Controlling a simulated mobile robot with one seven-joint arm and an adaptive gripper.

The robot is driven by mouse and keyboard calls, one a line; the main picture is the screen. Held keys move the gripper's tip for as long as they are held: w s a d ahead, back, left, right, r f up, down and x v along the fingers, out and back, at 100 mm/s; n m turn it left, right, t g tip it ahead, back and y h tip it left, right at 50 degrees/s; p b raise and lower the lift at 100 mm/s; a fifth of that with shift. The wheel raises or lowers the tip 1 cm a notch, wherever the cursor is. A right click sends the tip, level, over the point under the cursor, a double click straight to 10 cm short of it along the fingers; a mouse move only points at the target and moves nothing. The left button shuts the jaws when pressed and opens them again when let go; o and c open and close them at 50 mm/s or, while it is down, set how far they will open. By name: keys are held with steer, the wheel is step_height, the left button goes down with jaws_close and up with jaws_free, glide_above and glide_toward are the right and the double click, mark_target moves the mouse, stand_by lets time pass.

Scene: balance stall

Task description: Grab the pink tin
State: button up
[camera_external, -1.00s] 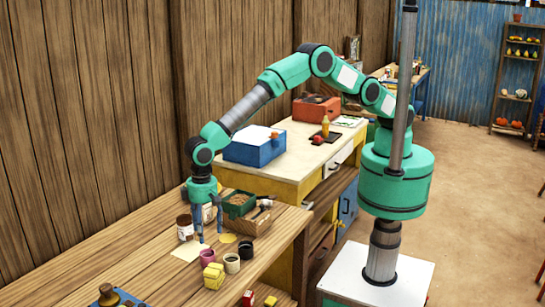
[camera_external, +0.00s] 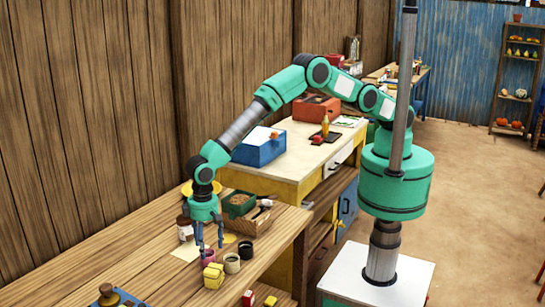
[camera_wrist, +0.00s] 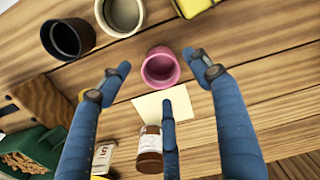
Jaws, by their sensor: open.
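The pink tin (camera_external: 208,257) stands upright on the wooden bench. In the wrist view the pink tin (camera_wrist: 160,70) is open at the top and seems empty, and it sits ahead of the fingers, between the two outer ones. My gripper (camera_external: 210,243) is open with its fingers pointing down, just above and beside the tin. In the wrist view my gripper (camera_wrist: 163,78) shows three blue fingers spread apart, with nothing held. I cannot tell whether any fingertip touches the tin.
A black tin (camera_wrist: 66,36) and a cream tin (camera_wrist: 120,14) stand close beside the pink one. A yellow block-like item (camera_external: 213,276) is nearby. A brown jar (camera_wrist: 149,150) and pale paper (camera_wrist: 150,104) lie behind. The bench front-left is mostly clear.

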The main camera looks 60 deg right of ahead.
mark_target(207, 255)
steer(key=shift+a+f, duration=0.15)
steer(key=shift+f, duration=2.3)
steer(key=c, duration=1.2)
